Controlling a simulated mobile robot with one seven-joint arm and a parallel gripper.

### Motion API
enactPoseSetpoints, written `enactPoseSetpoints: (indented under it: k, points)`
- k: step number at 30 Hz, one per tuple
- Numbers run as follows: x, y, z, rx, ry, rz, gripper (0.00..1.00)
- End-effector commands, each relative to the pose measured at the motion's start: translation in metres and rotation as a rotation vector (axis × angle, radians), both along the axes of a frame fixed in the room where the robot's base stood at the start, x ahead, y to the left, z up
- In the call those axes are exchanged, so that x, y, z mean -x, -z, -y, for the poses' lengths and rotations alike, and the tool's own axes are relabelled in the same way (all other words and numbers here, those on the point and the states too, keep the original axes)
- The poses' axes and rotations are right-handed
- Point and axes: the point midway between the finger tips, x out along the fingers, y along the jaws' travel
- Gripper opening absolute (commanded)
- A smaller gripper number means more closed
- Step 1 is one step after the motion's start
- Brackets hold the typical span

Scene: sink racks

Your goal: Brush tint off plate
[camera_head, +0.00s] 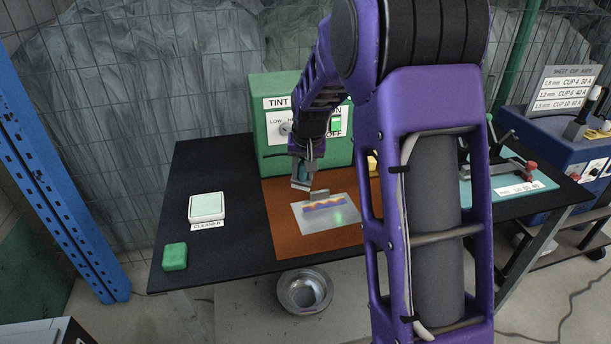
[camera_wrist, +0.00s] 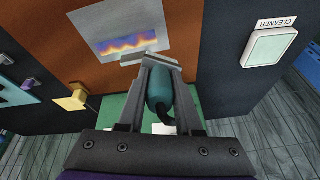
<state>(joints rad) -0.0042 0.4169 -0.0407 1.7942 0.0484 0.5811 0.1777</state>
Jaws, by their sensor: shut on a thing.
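The metal plate (camera_head: 337,222) lies on a brown mat with a band of orange, yellow and purple tint (camera_head: 325,204) across it; the plate also shows in the wrist view (camera_wrist: 110,22), its tint (camera_wrist: 128,44) near the lower edge. My gripper (camera_head: 304,165) is shut on a teal-handled brush (camera_wrist: 158,90) with a pale flat head (camera_wrist: 150,60). The brush head is close to the plate's back left edge, and I cannot tell whether it touches.
A green tint machine (camera_head: 268,112) with a dial stands behind the mat (camera_head: 280,234). A white cleaner pad (camera_head: 207,207) and a green block (camera_head: 174,256) sit on the dark table at left. A yellow piece (camera_head: 372,163) lies behind the plate. A metal bowl (camera_head: 304,290) is below the table's front.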

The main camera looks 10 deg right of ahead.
Motion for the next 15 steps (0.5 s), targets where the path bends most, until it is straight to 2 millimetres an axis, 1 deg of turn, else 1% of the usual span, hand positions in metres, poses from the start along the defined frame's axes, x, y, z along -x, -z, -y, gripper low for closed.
enactPoseSetpoints:
  k: [11, 15]
  points:
    - [-0.0001, 0.0001, -0.0002, 0.0, 0.0, 0.0, 0.0]
    - [-0.0022, 0.0039, -0.0003, 0.0, 0.0, 0.0, 0.0]
